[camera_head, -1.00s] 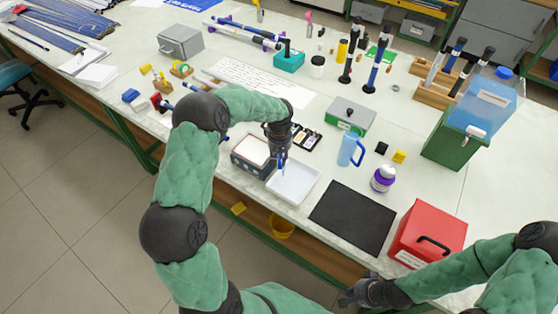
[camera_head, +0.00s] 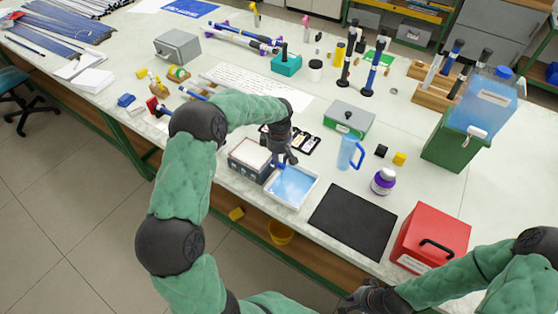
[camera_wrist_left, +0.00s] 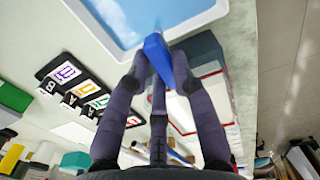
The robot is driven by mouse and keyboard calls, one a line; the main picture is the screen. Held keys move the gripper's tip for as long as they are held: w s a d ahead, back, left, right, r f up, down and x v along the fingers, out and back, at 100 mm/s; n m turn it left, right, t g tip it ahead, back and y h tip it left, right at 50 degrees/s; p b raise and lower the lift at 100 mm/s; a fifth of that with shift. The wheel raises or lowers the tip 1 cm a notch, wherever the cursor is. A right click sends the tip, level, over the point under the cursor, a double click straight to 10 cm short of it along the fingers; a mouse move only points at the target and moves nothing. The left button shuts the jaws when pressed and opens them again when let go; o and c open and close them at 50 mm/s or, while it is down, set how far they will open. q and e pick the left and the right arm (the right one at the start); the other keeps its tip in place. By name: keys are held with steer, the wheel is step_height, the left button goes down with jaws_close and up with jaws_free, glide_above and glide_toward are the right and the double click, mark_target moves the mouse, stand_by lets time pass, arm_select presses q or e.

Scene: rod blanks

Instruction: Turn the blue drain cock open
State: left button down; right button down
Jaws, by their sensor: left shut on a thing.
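The blue drain cock (camera_wrist_left: 159,58) shows in the left wrist view between the fingers of my left gripper (camera_wrist_left: 160,80). The gripper is shut on the cock. In the head view the left gripper (camera_head: 284,157) is at the right side of a dark box with a white top (camera_head: 250,152), above a white-rimmed tray (camera_head: 312,186). Light blue liquid (camera_head: 290,184) covers the tray's floor. The fingers hide most of the cock in the head view. My right gripper (camera_head: 368,298) is low at the table's front edge, far from the cock; its fingers are unclear.
A black mat (camera_head: 352,219) and a red toolbox (camera_head: 430,236) lie to the right of the tray. A blue jug (camera_head: 347,154), a purple-labelled bottle (camera_head: 384,181) and a green box (camera_head: 349,119) stand behind. A yellow bucket (camera_head: 280,232) is under the table edge.

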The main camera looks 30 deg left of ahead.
stand_by(0.5)
arm_select(q)
steer(key=c, duration=1.3)
jaws_free()
step_height(320, 180, up, 12)
